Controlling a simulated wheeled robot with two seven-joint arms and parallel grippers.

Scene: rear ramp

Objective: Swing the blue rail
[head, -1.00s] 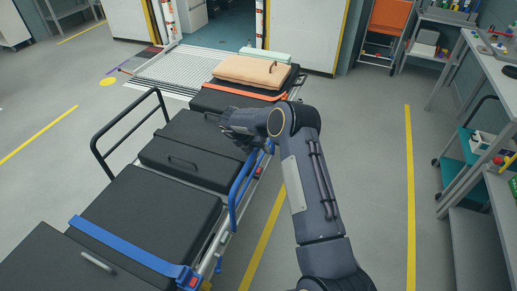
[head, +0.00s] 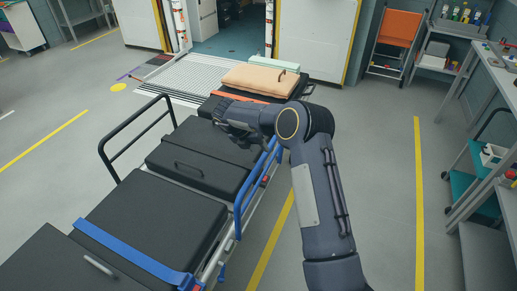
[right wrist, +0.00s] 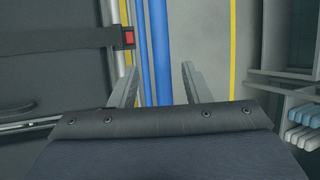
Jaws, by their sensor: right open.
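The blue rail (head: 258,178) stands raised along the right side of a black-padded stretcher (head: 160,210). My right gripper (head: 228,115) is over the stretcher near the rail's far end, with its arm reaching in from the lower right. In the right wrist view, the gripper's two fingers (right wrist: 158,80) are apart. Blue bars of the rail (right wrist: 161,50) run between them in the picture; the left one is close to the left finger. I cannot tell whether they touch. My forearm and wrist hide part of the stretcher. My left gripper is not in view.
A black rail (head: 135,135) stands on the stretcher's left side. A blue strap (head: 130,252) and an orange strap (head: 235,95) cross the pads. A tan pillow (head: 260,79) lies at the far end, before a ramp (head: 185,72). Floor to the right is open up to the benches.

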